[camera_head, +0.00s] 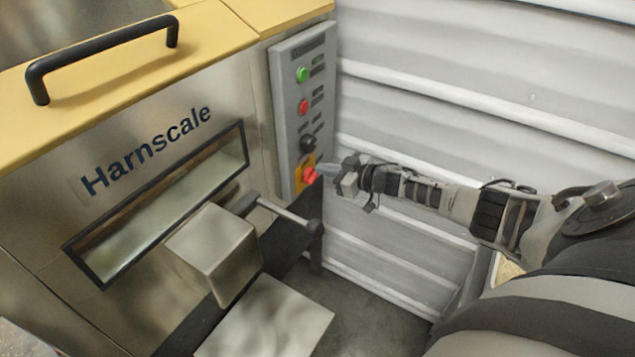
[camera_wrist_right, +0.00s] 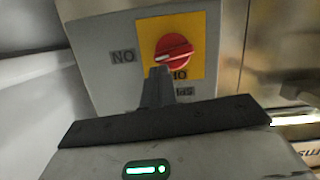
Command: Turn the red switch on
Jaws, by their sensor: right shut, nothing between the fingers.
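The red switch (camera_head: 309,175) is a round knob on a yellow plate, low on the grey control panel (camera_head: 286,134) of the hopper. In the right wrist view the red switch (camera_wrist_right: 174,52) shows a pale line across its face, lying nearly level with a slight tilt. Its yellow plate (camera_wrist_right: 198,35) has dark lettering beside and below it, partly hidden by my fingers. My right gripper (camera_head: 326,170) is shut and empty, its tips close to the knob. In the wrist view my right gripper (camera_wrist_right: 158,73) is just below the knob; I cannot tell whether it touches. My left gripper is not in view.
Above the switch are a black knob (camera_head: 308,143), a red button (camera_head: 303,107) and a green button (camera_head: 302,74). A metal block (camera_head: 213,250) and a black-ended lever (camera_head: 285,212) stick out below. A white ribbed wall (camera_head: 480,110) stands to the right.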

